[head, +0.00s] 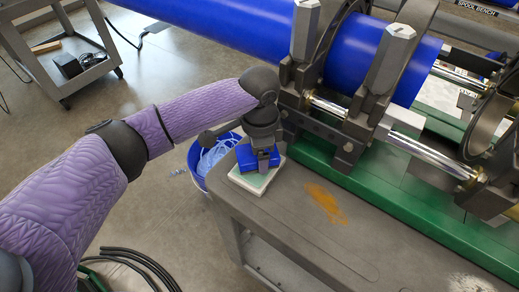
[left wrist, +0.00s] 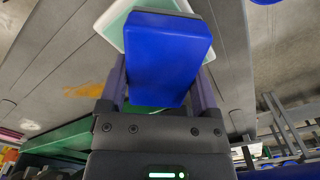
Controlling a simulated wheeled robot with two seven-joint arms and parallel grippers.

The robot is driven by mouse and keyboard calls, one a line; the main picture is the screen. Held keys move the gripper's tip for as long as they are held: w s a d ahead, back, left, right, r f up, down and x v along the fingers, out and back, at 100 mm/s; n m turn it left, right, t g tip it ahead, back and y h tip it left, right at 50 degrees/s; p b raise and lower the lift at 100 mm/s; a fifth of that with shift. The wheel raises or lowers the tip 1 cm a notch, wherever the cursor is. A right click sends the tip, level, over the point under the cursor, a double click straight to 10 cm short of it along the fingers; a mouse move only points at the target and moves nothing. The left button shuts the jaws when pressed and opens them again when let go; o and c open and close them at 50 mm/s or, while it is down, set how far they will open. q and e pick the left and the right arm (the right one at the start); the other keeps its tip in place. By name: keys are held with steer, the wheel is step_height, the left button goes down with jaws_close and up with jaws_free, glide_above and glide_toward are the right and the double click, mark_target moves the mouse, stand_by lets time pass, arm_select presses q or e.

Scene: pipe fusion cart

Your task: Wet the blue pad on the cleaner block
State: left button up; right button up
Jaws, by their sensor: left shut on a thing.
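My left gripper (head: 261,150) points down at the near left corner of the cart top and is shut on a blue pad (head: 247,160). In the left wrist view the blue pad (left wrist: 168,58) sits between the two fingers of the gripper (left wrist: 166,85). Beneath it is the cleaner block (head: 256,181), a flat white-edged piece with a pale green top. The cleaner block (left wrist: 112,24) shows behind the pad in the left wrist view. The pad overlaps the block in both views; I cannot tell whether they touch. My right gripper is not in view.
The grey cart top (head: 300,230) is mostly clear, with an orange stain (head: 325,202). A green rail (head: 400,205) and the clamp machine holding a blue pipe (head: 240,28) stand behind. A blue bucket (head: 196,155) with pale blue contents stands on the floor.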

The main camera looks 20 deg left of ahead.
arm_select(q)
steer(key=shift+f, duration=0.4)
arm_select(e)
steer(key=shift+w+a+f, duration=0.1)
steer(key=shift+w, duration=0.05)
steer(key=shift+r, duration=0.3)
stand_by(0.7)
arm_select(q)
steer(key=shift+s+f+p, duration=0.1)
steer(key=shift+f+p, duration=0.05)
steer(key=shift+p, duration=0.2)
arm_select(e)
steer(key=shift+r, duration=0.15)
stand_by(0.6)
arm_select(q)
step_height(320, 180, up, 4)
steer(key=p, duration=0.4)
step_height(320, 180, up, 4)
steer(key=p, duration=0.4)
steer(key=shift+f, duration=0.4)
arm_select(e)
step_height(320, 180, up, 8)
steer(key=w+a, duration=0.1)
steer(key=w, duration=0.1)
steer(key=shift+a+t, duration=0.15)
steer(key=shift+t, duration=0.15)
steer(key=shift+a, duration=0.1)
